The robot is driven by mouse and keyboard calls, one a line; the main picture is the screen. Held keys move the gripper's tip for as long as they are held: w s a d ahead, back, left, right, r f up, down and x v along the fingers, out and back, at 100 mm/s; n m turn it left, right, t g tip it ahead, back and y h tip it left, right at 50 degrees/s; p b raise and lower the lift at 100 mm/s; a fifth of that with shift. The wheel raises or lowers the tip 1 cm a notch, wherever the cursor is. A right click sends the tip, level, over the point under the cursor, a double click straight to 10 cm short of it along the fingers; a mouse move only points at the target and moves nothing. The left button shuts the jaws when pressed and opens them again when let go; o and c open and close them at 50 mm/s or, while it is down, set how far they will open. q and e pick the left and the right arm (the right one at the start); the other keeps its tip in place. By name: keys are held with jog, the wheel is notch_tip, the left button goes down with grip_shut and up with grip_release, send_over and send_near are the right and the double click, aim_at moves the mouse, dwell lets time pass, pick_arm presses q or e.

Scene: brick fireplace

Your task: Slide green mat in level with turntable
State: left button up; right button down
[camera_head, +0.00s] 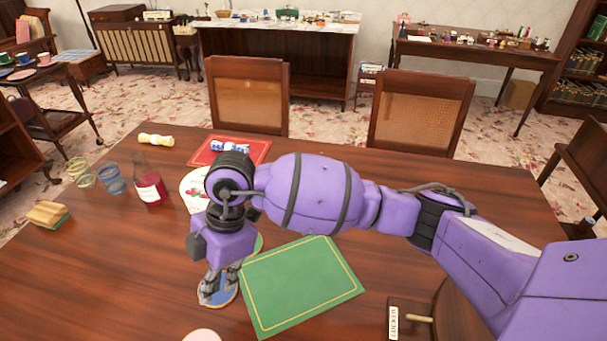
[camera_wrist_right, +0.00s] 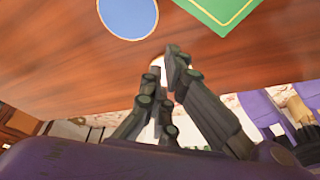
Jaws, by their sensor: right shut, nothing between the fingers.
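The green mat (camera_head: 303,283), with a thin yellow border, lies flat and slightly turned on the table; its corner also shows in the wrist view (camera_wrist_right: 222,8). My right gripper (camera_head: 219,288) points down just left of the mat, by a blue round piece (camera_head: 228,297). In the wrist view the right fingers (camera_wrist_right: 168,62) are shut with nothing between them. A curved brown wooden piece (camera_head: 452,312), perhaps the turntable, shows at the lower right, mostly hidden by my right arm. My left gripper is out of view.
A box labelled LOCKED (camera_head: 401,318) with a wooden lever stands right of the mat. A red mat (camera_head: 262,150), a labelled bottle (camera_head: 148,182), glasses (camera_head: 110,180) and a sponge-like block (camera_head: 48,214) are also on the table. Bare wood (camera_head: 100,285) lies at the front left.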

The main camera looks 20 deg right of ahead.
jog(key=x, duration=0.8)
jog(key=shift+s+a+f, duration=0.15)
jog(key=shift+a+f, duration=0.05)
jog(key=shift+f, duration=0.1)
jog(key=d, duration=0.1)
jog(key=w+d, duration=0.1)
jog(key=d, duration=0.1)
jog(key=shift+w+d+f, duration=0.1)
jog(key=shift+w+d, duration=0.15)
jog(key=shift+d, duration=0.1)
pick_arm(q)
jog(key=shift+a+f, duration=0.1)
